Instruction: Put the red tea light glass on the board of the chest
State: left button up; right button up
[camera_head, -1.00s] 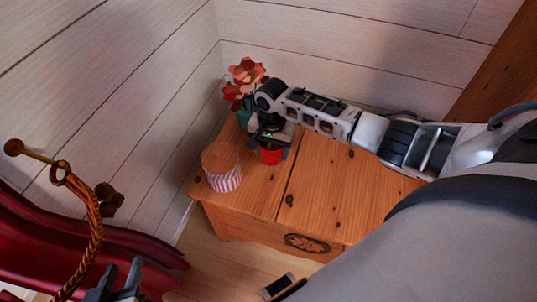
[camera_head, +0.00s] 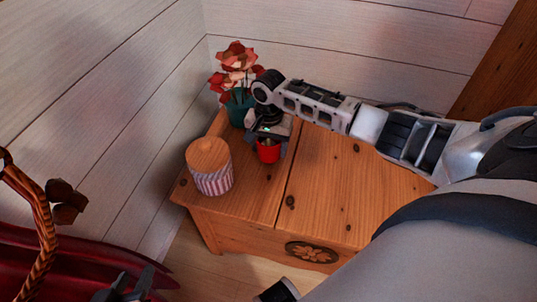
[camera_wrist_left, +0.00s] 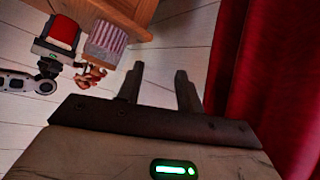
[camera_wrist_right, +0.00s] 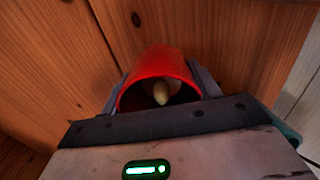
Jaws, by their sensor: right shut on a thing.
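The red tea light glass (camera_head: 268,152) is held at the left part of the wooden chest (camera_head: 345,200). My right gripper (camera_head: 268,140) comes from the right and is shut on the glass. In the right wrist view the glass (camera_wrist_right: 160,68) sits between both fingers, its mouth showing a pale candle inside. The chest's boards (camera_wrist_right: 60,50) lie right behind it; I cannot tell whether the glass touches them. My left gripper (camera_head: 125,287) is low at the left, away from the chest. In the left wrist view its fingers (camera_wrist_left: 160,88) are apart with nothing between them.
A striped jar with a wooden lid (camera_head: 210,168) stands left of the glass. A flower in a teal pot (camera_head: 238,85) is behind it, close to my right gripper. Red fabric (camera_head: 60,265) is at lower left. The right part of the chest top is bare.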

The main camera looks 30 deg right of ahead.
notch_tip(320, 180, down, 2)
jog(key=shift+b, duration=0.6)
jog(key=shift+r, duration=0.15)
pick_arm(q)
jog(key=shift+d+r+t+h, duration=0.35)
jog(key=shift+r+t+h, duration=0.05)
jog(key=shift+r+t, duration=0.3)
pick_arm(e)
jog(key=o, duration=1.1)
jog(key=shift+f, duration=0.2)
jog(key=shift+c, duration=0.2)
pick_arm(q)
jog(key=shift+f, duration=0.1)
